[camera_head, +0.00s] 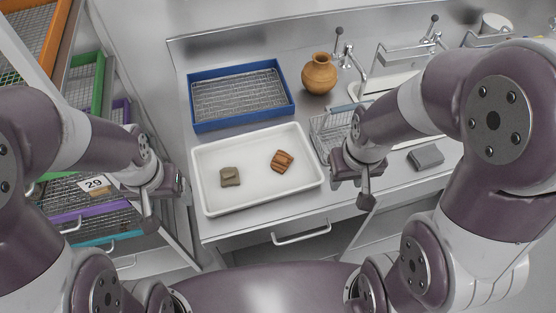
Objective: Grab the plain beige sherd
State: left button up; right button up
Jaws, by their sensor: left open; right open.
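A plain grey-beige sherd (230,177) lies in the left half of a white tray (258,198) on the steel counter. A reddish-brown sherd with dark stripes (282,161) lies in the same tray to its right, apart from it. My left gripper (167,205) is open and empty, left of the tray and outside it. My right gripper (351,186) is open and empty, just right of the tray's right edge. Neither gripper touches a sherd.
A blue wire-mesh tray (192,106) and a round clay pot (319,74) stand behind the white tray. A wire basket (325,140) and a grey block (426,157) are to the right. A rack with coloured trays, one labelled 29 (92,184), stands at the left.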

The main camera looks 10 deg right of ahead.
aim_at(231, 176)
jog(key=k, duration=0.3)
jog(key=z, duration=0.45)
jog(key=k+z, duration=0.15)
jog(key=z, duration=0.3)
jog(key=k+z, duration=0.1)
jog(key=z, duration=0.3)
jog(key=k+z, duration=0.1)
jog(key=z, duration=0.35)
jog(key=k+j, duration=0.1)
jog(key=j, duration=0.25)
jog(key=k+j+z, duration=0.1)
jog(key=j, duration=0.2)
jog(key=k+j, duration=0.1)
jog(key=j, duration=0.25)
jog(key=k+j+z, duration=0.1)
jog(key=j, duration=0.2)
